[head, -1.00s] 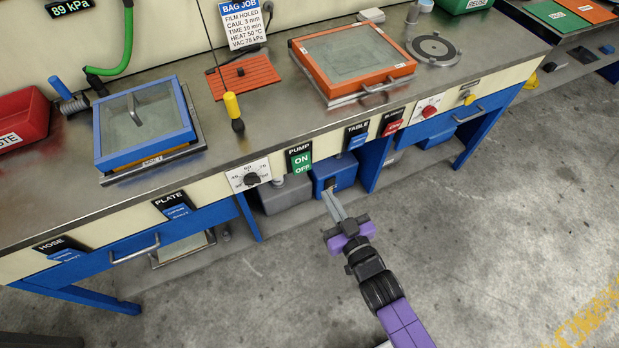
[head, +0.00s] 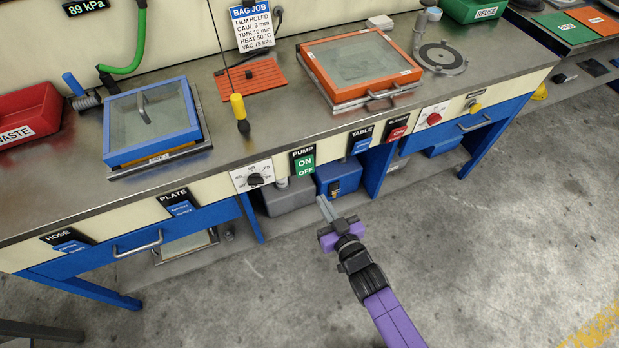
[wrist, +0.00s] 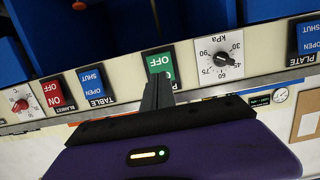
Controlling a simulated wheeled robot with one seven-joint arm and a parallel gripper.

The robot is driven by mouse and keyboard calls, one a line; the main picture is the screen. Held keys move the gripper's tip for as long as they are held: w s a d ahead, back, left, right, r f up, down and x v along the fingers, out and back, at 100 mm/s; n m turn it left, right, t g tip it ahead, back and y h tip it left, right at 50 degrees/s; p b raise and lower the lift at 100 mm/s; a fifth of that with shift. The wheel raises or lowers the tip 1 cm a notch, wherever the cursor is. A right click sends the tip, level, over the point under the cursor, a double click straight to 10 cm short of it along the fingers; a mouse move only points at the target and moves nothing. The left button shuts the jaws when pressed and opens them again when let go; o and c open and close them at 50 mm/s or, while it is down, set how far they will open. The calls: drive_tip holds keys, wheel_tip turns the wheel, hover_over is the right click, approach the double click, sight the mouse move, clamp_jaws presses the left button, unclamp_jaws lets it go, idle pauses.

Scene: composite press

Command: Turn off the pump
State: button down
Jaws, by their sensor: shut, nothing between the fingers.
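The pump switch (head: 304,166) is a green rocker marked ON above OFF, under a black PUMP label on the bench's front panel. In the wrist view the gripper (wrist: 157,80) points at the switch; contact cannot be told. The display (head: 85,7) reads 89 kPa.
A kPa dial (head: 254,178) sits left of the switch. The blue TABLE switch (head: 362,143) and red BLANKET switch (head: 398,130) are to its right. Blue PLATE (head: 179,207) and HOSE (head: 70,245) switches are further left. The floor in front is clear.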

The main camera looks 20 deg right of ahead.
sight(305, 174)
drive_tip(key=w, duration=0.3)
drive_tip(key=w+f+b, duration=0.1)
drive_tip(key=w, duration=0.6)
drive_tip(key=shift+f, duration=0.4)
drive_tip(key=shift+f+b, duration=0.15)
drive_tip(key=shift+b, duration=0.4)
drive_tip(key=shift+w+f+b, duration=0.15)
drive_tip(key=shift+f+b, duration=0.05)
drive_tip(key=shift+b, duration=0.35)
drive_tip(key=shift+w+f+t+b, duration=0.2)
drive_tip(key=shift+t+b, duration=0.3)
drive_tip(key=shift+b, duration=0.7)
drive_tip(key=t+b, duration=0.1)
drive_tip(key=b, duration=0.3)
drive_tip(key=w+t+b, duration=0.1)
drive_tip(key=b, duration=0.4)
drive_tip(key=shift+f+t, duration=0.2)
drive_tip(key=shift+t, duration=0.1)
drive_tip(key=shift+b, duration=0.5)
